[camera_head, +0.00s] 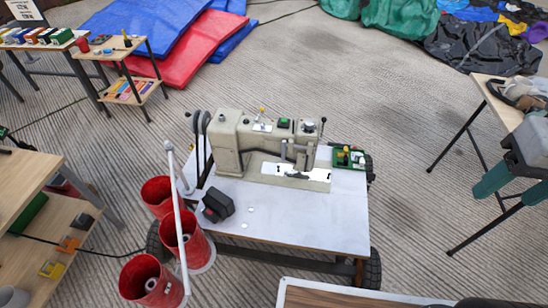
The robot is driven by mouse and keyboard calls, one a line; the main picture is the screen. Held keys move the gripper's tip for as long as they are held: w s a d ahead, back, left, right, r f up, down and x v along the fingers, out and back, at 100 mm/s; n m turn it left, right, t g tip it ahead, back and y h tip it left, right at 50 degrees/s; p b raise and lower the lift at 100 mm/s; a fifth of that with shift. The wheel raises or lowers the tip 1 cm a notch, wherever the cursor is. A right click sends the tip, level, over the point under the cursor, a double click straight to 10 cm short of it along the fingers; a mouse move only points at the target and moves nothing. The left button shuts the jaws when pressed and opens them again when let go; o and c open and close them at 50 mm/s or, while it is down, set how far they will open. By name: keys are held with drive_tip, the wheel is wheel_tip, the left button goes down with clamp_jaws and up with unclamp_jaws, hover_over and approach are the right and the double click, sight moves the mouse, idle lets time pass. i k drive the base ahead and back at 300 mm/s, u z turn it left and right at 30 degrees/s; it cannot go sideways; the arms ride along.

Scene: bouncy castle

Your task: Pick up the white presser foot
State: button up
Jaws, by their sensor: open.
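A beige sewing machine (270,145) stands on a white-topped wheeled table (310,220) in the middle of the view. Two small white pieces lie on the tabletop in front of it, a farther one (250,210) and a nearer one (244,225). They are too small for me to tell which is the white presser foot. My gripper (505,196), with two teal fingers under a grey body, is at the right edge. It is open with nothing seen between its fingers, in the air well right of the table.
A black device (217,205) sits left of the white pieces. Red buckets (183,237) and a white pole (177,215) stand at the table's left side. A green box (347,158) is at its back right. A wooden table (500,105) stands at right.

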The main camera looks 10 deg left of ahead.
sight(362, 161)
drive_tip(key=z, duration=2.2)
drive_tip(key=i, duration=2.05)
drive_tip(key=u, duration=3.4)
